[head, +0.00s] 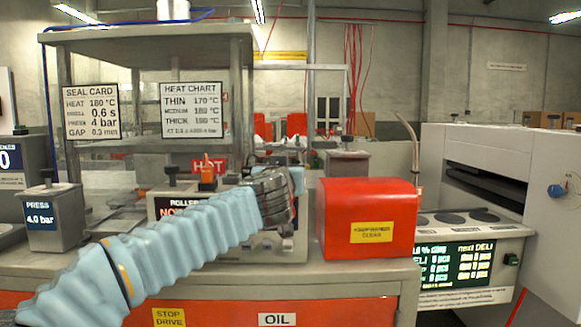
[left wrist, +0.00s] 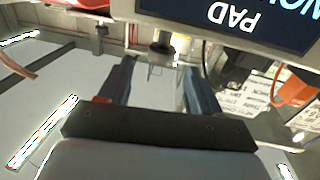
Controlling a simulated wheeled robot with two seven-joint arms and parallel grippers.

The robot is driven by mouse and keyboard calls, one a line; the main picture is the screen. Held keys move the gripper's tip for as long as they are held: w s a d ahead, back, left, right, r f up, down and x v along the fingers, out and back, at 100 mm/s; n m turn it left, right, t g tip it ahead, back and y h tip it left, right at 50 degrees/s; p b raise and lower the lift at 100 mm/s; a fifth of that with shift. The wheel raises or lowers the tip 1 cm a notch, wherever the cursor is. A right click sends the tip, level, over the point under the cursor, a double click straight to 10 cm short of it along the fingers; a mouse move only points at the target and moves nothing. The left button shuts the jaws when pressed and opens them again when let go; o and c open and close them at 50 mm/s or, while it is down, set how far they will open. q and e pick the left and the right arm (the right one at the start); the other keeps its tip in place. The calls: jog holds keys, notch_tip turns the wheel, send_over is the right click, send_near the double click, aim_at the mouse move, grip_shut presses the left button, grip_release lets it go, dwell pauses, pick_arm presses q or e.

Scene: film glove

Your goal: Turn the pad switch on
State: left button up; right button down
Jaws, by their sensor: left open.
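In the left wrist view, which looks upside down, a dark display panel (left wrist: 235,22) reads "PAD". Near its edge, a small dark knob-like part with a pale metal body (left wrist: 163,47), seemingly the pad switch, shows between my fingers. My left gripper (left wrist: 160,70) is open, with one finger on each side of this part; I cannot tell whether either touches it. In the head view my left gripper (head: 283,195) is at the bench machine (head: 262,246), and its fingers and the switch are hidden behind my wrist. My right gripper is in neither view.
A red box (head: 367,212) stands just right of my left gripper. A grey press box (head: 54,218) stands further left. A white machine (head: 480,180) is at the right.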

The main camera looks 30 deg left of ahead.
pick_arm(q)
jog(key=x, duration=0.7)
jog(key=shift+w+a, duration=0.1)
jog(key=shift+w, duration=0.1)
